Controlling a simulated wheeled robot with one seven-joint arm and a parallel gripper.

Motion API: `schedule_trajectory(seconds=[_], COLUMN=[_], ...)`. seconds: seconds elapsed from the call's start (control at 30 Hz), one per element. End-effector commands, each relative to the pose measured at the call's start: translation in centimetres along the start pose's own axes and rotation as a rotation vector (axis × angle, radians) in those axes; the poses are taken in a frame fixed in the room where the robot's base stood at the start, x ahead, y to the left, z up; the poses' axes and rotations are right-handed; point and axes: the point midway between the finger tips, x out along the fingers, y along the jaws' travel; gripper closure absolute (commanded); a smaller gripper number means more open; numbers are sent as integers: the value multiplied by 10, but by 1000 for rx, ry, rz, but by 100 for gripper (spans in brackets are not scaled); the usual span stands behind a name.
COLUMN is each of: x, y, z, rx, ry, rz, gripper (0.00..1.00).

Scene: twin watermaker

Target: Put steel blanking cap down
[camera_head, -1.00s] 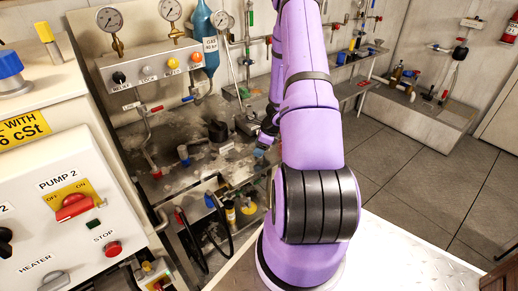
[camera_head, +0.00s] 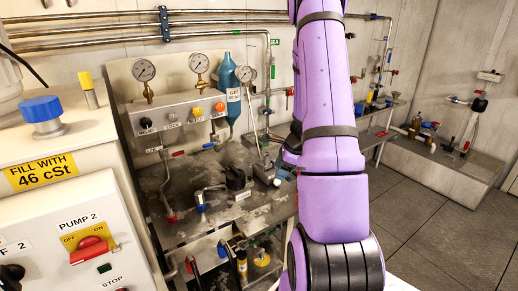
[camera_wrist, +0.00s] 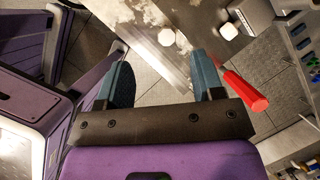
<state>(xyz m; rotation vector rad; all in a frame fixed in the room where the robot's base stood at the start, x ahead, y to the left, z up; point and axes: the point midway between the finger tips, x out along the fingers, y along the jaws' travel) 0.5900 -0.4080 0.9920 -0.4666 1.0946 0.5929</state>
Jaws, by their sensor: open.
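My gripper (camera_wrist: 160,66) shows in the wrist view with its two blue-grey fingers wide apart and nothing between them. A small pale, roundish piece (camera_wrist: 166,37) lies on the stained steel bench (camera_wrist: 150,14), just beyond the fingertips near the bench edge. It may be the steel blanking cap, but I cannot tell for sure. A second pale, faceted piece (camera_wrist: 228,31) is further right. In the head view my purple arm covers part of the bench (camera_head: 190,232), and the fingers cannot be made out there.
A red handle (camera_wrist: 243,92) is close beside the right finger in the wrist view. A gauge panel (camera_head: 185,112) and a blue bottle (camera_head: 228,85) stand behind the bench. The pump cabinet (camera_head: 60,215) is at left. Open tiled floor (camera_head: 440,215) is at right.

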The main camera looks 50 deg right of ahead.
Motion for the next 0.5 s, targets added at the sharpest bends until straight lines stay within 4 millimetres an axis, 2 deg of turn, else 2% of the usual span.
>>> schedule_trajectory(seconds=[0.03,0.2,0.4,0.5], x=[-13,-56,-102,-125], y=[3,27,72,99], z=[24,96,166,193], rx=[-85,-399,-769,-950], ry=[-7,-22,-26,-21], rz=[-4,3,13,15], gripper=[39,39,39,39])
